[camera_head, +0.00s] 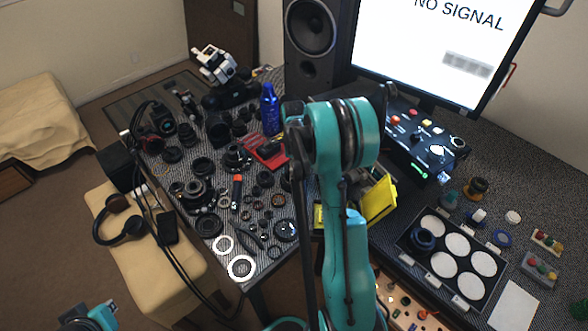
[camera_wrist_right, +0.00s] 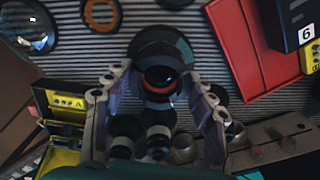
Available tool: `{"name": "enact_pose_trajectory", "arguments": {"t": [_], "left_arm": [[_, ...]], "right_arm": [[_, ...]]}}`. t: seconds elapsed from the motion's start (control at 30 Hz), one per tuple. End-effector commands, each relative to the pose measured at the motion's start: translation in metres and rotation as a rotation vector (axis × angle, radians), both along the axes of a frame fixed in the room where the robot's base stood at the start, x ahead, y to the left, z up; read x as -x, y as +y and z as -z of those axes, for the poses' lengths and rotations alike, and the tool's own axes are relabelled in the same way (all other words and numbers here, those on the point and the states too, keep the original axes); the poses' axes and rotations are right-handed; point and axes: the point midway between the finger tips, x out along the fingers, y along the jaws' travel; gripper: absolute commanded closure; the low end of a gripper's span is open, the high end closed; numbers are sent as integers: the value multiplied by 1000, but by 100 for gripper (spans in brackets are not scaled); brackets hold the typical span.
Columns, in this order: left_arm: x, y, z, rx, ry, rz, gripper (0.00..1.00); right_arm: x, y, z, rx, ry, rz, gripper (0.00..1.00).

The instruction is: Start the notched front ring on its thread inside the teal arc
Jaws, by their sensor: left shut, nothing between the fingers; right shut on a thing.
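My right gripper (camera_wrist_right: 160,88) shows in the right wrist view, its fingers on either side of a dark round part (camera_wrist_right: 158,76) with an orange-red band. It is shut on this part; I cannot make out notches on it. A wider dark disc (camera_wrist_right: 178,42) with a faint teal tint lies just beyond, partly covered; whether the two touch is unclear. In the head view my teal right arm hides the right gripper and the work spot. My left gripper (camera_head: 76,320) is shut and empty at the lower left edge, away from the table.
The striped mat (camera_head: 225,262) holds many lens parts left of my right arm. A red tray (camera_head: 266,150), a blue bottle (camera_head: 270,108) and a yellow bin (camera_head: 379,198) stand close to it. A black tray with white discs (camera_head: 457,244) lies at right.

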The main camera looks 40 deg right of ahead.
Motion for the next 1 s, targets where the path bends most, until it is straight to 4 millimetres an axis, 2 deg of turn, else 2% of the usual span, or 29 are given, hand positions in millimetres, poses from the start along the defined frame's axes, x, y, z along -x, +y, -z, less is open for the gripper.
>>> {"name": "enact_pose_trajectory", "arguments": {"t": [0.93,0.97,1.0], "left_arm": [[0,0,5,0,0,0,100],[0,0,5,0,0,0,100],[0,0,5,0,0,0,100]], "right_arm": [[0,0,6,0,0,0,70],[0,0,6,0,0,0,36],[0,0,6,0,0,0,26]]}}
